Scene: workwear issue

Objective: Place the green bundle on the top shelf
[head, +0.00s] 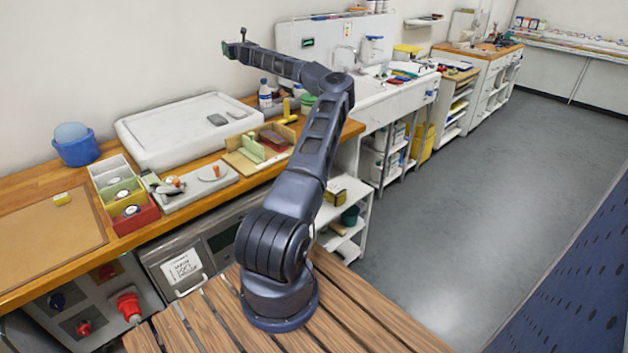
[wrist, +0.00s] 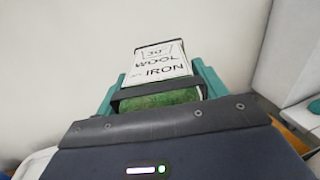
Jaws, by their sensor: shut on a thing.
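My gripper (wrist: 160,88) is shut on the green bundle (wrist: 160,100), with a teal finger on each side in the wrist view. The bundle has a dark band and a white label reading "30", "WOOL" and "IRON". In the head view my gripper (head: 233,46) is raised at the far end of my arm, in front of the pale wall; the bundle cannot be made out there. A white shelf unit (head: 352,222) stands below the bench end, partly behind my arm. I cannot tell which shelf is the task's top shelf.
The wooden bench holds a white basin (head: 185,130), a blue tub (head: 76,148), coloured boxes (head: 128,195) and a wooden tray (head: 240,162). Bottles (head: 265,95) stand near the wall below my forearm. A white sink unit (head: 385,95) is farther back. The grey floor at right is clear.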

